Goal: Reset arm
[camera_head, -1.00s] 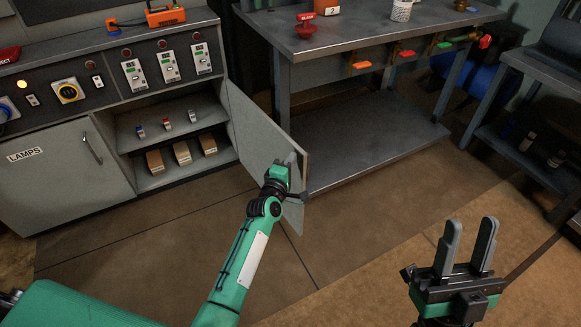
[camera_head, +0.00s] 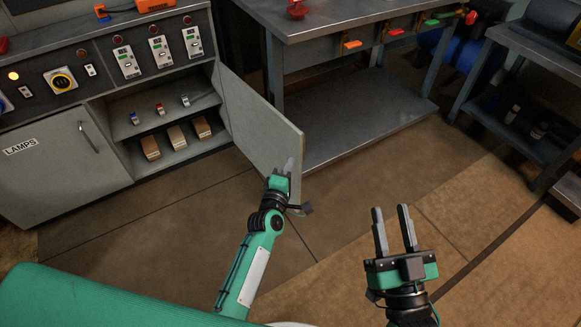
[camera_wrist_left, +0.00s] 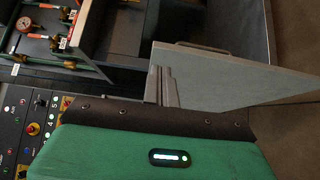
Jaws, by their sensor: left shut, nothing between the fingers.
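My left gripper (camera_head: 288,167) is in front of the open grey cabinet door (camera_head: 258,118) in the head view, near its lower free edge. Its fingers are shut with nothing between them. In the left wrist view the closed fingers (camera_wrist_left: 160,86) show beside the door (camera_wrist_left: 225,80); I cannot tell whether they touch it. My right gripper (camera_head: 394,229) is at the lower right over the floor, fingers pointing up, open and empty.
The open cabinet has shelves with small switches (camera_head: 160,108) and several boxes (camera_head: 176,137). A closed LAMPS door (camera_head: 60,160) is at left. A grey workbench (camera_head: 350,115) stands behind the open door. A dark shelf unit (camera_head: 525,110) is at right. Floor between is clear.

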